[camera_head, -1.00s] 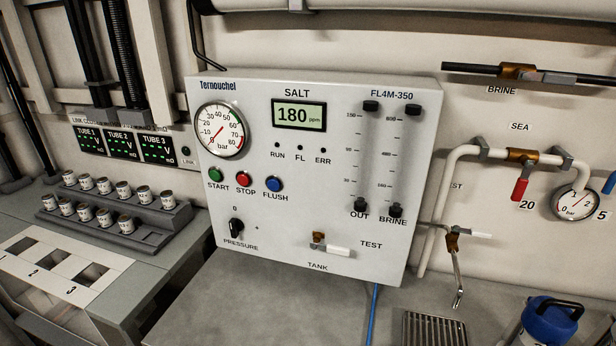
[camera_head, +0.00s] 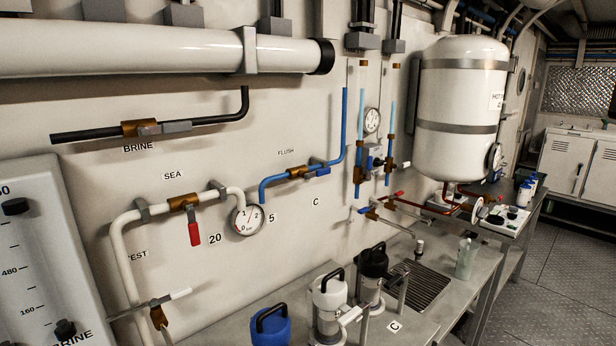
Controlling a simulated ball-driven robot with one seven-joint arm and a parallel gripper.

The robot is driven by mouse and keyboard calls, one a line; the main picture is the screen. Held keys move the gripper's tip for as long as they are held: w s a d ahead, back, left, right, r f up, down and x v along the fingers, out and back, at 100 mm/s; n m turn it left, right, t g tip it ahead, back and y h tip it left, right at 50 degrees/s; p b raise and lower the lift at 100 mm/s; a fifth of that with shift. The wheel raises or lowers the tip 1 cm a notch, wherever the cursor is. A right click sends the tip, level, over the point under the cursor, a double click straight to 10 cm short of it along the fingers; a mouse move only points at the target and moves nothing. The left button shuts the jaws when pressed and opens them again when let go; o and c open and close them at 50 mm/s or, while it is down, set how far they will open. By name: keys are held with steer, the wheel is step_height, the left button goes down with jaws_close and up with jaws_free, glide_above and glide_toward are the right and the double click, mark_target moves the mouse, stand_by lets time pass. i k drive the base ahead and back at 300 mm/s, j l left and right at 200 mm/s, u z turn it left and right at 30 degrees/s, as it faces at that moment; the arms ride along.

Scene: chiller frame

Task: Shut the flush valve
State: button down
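The flush valve (camera_head: 299,172) is a brass body on a blue pipe on the wall, in the middle of the head view. The label FLUSH stands above it. Its blue handle (camera_head: 317,173) points right, roughly along the pipe. My gripper is not in the view, so I cannot tell how it stands or where it is relative to the valve.
A sea valve (camera_head: 184,203) with a red handle hanging down and a pressure gauge (camera_head: 248,220) are left of the flush valve. A white tank (camera_head: 460,110) hangs at right.

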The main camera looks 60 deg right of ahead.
mark_target(321, 172)
steer(key=z, duration=1.2)
